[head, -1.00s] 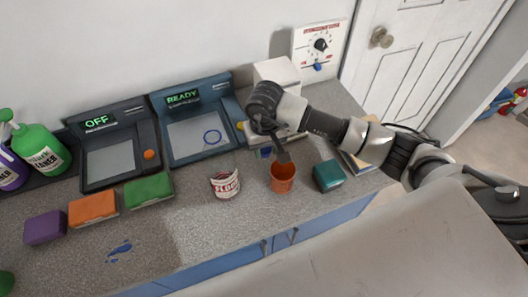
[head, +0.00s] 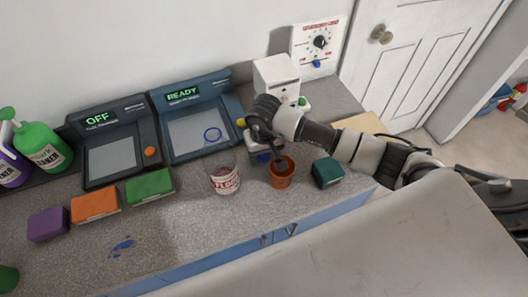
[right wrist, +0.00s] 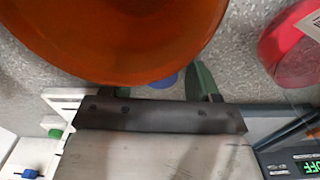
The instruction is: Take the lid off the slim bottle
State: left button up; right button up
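I cannot make out a slim bottle or its lid for certain. My right gripper (head: 271,151) is over the counter, pointing down just behind the orange-brown cup (head: 281,174). In the right wrist view the cup (right wrist: 125,40) fills the top and covers part of the fingers. A greenish finger (right wrist: 205,82) shows right of centre, with a gap to its left, so the gripper looks open. A small blue thing (right wrist: 165,82) shows in that gap, partly behind the cup; I cannot tell what it is. A blue object, partly hidden, also shows beside the gripper in the head view. My left gripper is out of view.
A red-and-white labelled container (head: 225,180) stands left of the cup and a teal block (head: 327,172) right of it. Two panels read OFF (head: 112,158) and READY (head: 200,132). A white box (head: 276,76) stands behind my gripper. The front counter is mostly clear.

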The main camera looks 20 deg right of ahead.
jog(key=shift+r, duration=0.15)
notch_tip(320, 180, up, 12)
jog(key=b, duration=0.3)
